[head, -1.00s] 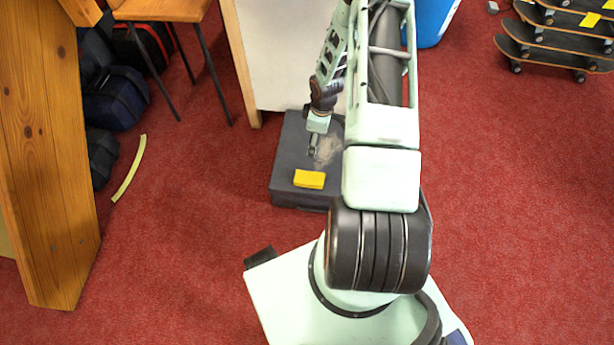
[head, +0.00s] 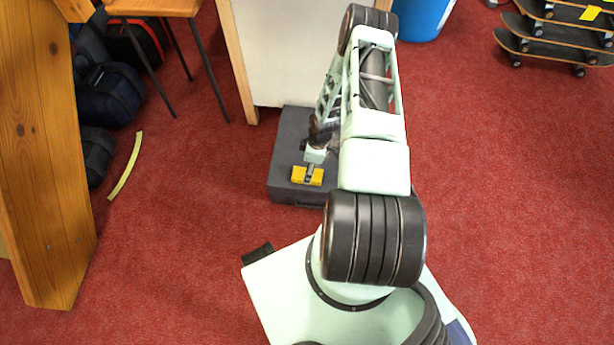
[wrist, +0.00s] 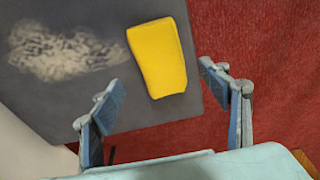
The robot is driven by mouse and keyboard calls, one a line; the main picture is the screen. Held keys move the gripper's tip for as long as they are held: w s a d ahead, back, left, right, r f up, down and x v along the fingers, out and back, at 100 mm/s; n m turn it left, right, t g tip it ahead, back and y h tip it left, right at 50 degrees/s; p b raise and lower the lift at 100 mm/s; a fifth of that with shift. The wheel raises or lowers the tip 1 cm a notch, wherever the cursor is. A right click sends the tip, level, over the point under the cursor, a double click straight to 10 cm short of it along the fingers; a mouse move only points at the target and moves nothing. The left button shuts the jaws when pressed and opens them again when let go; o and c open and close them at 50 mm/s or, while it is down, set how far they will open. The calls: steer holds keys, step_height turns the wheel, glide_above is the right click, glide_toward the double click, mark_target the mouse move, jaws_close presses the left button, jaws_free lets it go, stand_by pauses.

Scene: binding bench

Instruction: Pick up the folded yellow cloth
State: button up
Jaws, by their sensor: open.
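The folded yellow cloth (head: 298,174) lies on a dark grey box (head: 284,150), near the box's front edge. In the wrist view the cloth (wrist: 158,58) is a plain yellow block shape, a little tilted. My gripper (head: 309,178) is over the cloth in the head view and hides part of its middle. In the wrist view my gripper (wrist: 165,88) is open, its two fingers spread apart. The cloth shows beyond and between the fingertips, and nothing is held. Whether a fingertip touches the cloth cannot be told.
The box top has a pale smudge (wrist: 62,52). A white panel (head: 275,60) stands right behind the box. A stool (head: 155,8), dark bags (head: 110,95) and a wooden board (head: 40,160) are at left. Stacked skateboards (head: 550,45) stand far right. Red carpet is clear at right.

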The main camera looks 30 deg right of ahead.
mark_target(298, 174)
steer(key=f, duration=0.3)
steer(key=f+b, duration=0.1)
steer(key=shift+a+f, duration=0.2)
steer(key=shift+a, duration=0.1)
steer(key=shift+r, duration=0.1)
steer(key=c, duration=1.2)
steer(key=shift+o, duration=0.2)
